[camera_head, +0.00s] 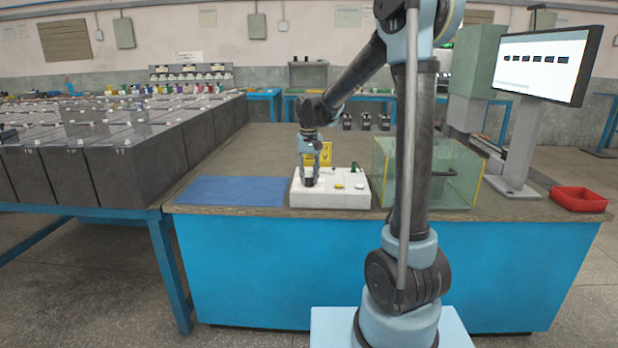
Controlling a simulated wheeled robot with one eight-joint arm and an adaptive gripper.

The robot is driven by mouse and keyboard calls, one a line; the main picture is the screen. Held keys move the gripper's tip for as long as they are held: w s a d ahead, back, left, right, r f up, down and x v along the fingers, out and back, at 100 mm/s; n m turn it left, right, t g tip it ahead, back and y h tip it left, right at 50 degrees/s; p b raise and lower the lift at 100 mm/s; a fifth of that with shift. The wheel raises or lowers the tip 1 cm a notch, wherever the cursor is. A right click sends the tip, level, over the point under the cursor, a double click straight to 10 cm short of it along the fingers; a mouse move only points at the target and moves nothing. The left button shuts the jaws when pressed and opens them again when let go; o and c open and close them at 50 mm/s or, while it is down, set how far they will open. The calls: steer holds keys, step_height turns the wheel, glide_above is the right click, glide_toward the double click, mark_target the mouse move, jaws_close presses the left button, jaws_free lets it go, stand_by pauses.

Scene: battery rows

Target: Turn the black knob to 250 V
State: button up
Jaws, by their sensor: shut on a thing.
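A white box (328,199) with small controls on its top stands near the front edge of the workbench. My gripper (309,184) points down over the left part of this box. Its fingers are shut on the dark knob (309,181), which they largely hide. A yellow button or marking and a small dark part show on the box to the right of my gripper. The knob's pointer and any scale with voltages are too small or hidden to read. A yellow sign (326,154) stands behind the box.
A blue mat (230,191) lies left of the box. A glass tank (450,178) stands close on its right. A monitor (545,62) and a red tray (578,199) are farther right. Rows of dark batteries (91,177) fill the left. The bench behind the mat is clear.

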mark_target(309, 177)
steer(key=shift+w, duration=0.15)
steer(key=o, duration=1.1)
steer(key=shift+c, duration=0.2)
step_height(309, 177, up, 12)
steer(key=s+d+f+t, duration=0.1)
steer(key=s+d+f, duration=0.2)
steer(key=s+d, duration=0.55)
steer(key=s+d+f, duration=0.2)
steer(key=s+d, duration=0.5)
steer(key=s, duration=0.2)
steer(key=s+d+f, duration=0.3)
steer(key=s+f, duration=0.4)
steer(key=s+d+f+m+t, duration=0.1)
steer(key=s+d+f, duration=0.2)
steer(key=s+f, duration=0.4)
steer(key=shift+s+m, duration=0.3)
steer(key=shift+s, duration=0.1)
